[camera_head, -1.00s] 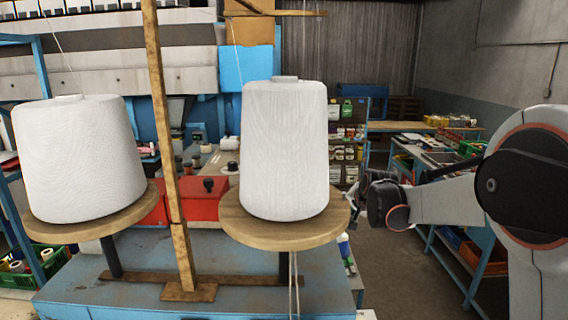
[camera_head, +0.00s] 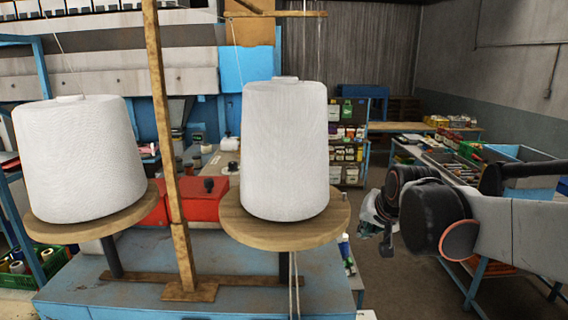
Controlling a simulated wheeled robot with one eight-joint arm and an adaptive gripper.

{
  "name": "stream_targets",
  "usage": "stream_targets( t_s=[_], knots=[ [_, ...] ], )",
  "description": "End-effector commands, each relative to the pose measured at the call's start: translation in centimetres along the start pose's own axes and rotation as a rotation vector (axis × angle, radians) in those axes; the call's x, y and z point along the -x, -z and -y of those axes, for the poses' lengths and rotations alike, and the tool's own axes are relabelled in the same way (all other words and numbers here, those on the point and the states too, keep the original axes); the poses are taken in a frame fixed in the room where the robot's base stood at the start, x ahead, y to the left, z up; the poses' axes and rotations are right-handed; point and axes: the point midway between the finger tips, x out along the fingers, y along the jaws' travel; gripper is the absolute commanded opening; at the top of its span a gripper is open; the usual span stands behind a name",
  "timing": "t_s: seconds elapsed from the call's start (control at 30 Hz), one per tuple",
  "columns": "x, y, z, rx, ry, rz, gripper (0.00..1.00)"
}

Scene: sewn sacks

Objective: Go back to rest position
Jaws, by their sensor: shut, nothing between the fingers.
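My gripper (camera_head: 376,218) is at the right of the head view, at the end of my arm, which reaches in from the right edge. It looks small and is partly hidden by my own wrist. Its fingers are shut with nothing visible between them. It is to the right of the right wooden disc, and a gap of floor shows between them.
Two large white thread cones, left (camera_head: 78,158) and right (camera_head: 285,150), stand upright on round wooden discs (camera_head: 240,228). A wooden post (camera_head: 168,130) rises between them from a blue table (camera_head: 90,290). Workbenches with goods (camera_head: 450,160) stand behind my arm. Open floor (camera_head: 400,290) lies below it.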

Motion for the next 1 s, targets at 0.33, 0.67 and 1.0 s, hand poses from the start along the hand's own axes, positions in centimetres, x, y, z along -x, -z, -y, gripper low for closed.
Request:
stream_targets(
  t_s=[0.33,0.67,1.0],
  knots=[
    [8.0,-9.9,-3.7,0.192,-0.034,0.04,0.0],
    [11.4,-18.1,-7.2,0.339,-0.057,0.073,0.0],
    [10.4,-23.1,-9.6,0.406,-0.067,0.089,0.0]
  ],
)
